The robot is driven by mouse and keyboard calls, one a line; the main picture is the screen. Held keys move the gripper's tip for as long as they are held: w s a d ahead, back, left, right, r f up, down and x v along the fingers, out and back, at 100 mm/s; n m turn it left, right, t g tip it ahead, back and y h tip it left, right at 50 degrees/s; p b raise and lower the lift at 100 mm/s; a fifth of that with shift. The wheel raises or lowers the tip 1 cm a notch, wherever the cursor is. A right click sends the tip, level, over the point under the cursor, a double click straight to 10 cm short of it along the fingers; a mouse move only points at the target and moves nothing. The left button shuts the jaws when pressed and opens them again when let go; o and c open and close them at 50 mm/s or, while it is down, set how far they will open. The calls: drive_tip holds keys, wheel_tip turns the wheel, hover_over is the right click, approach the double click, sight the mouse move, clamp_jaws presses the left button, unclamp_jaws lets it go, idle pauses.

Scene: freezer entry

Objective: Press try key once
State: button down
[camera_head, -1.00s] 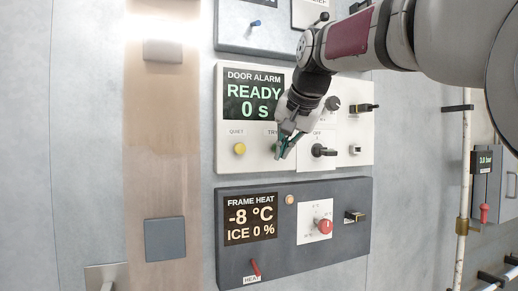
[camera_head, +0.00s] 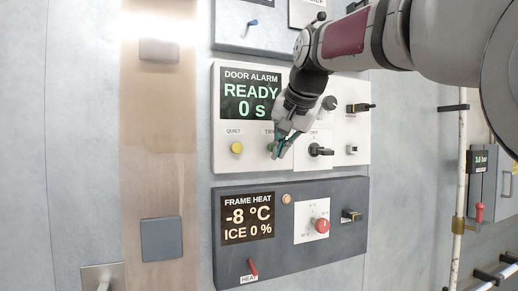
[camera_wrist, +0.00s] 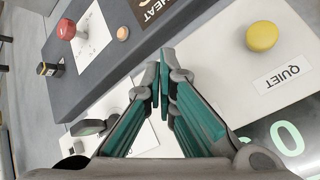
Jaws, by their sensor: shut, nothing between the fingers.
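The white door alarm panel (camera_head: 222,150) is on the wall, and its display (camera_head: 250,97) reads READY 0 s. The TRY label (camera_head: 269,132) is partly covered by my gripper. The try key (camera_head: 270,147) shows only as a small edge beside the fingers; the rest is hidden. My gripper (camera_head: 276,154) is shut and empty, with its tips in front of or at the key; I cannot tell whether they touch it. In the wrist view my teal-padded fingers (camera_wrist: 163,62) are together over the panel, and the key is not visible there.
The yellow QUIET button (camera_head: 237,148) is left of the fingers and shows in the wrist view (camera_wrist: 262,37). A black rotary switch (camera_head: 320,150) is close on the right. Below is the dark frame heat panel (camera_head: 290,255) with a red knob (camera_head: 322,226) and a red lever (camera_head: 253,267).

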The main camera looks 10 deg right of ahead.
drive_tip(key=shift+w, duration=0.15)
drive_tip(key=shift+w, duration=0.25)
drive_tip(key=shift+w+a+p, duration=0.15)
drive_tip(key=shift+w+p, duration=0.25)
drive_tip(key=shift+w, duration=0.1)
idle(1.0)
drive_tip(key=shift+s, duration=0.9)
drive_tip(key=shift+d, duration=0.2)
drive_tip(key=s, duration=0.1)
drive_tip(key=s+p, duration=0.1)
drive_tip(key=s, duration=0.1)
drive_tip(key=s+d+p, duration=0.1)
drive_tip(key=s, duration=0.1)
idle(0.7)
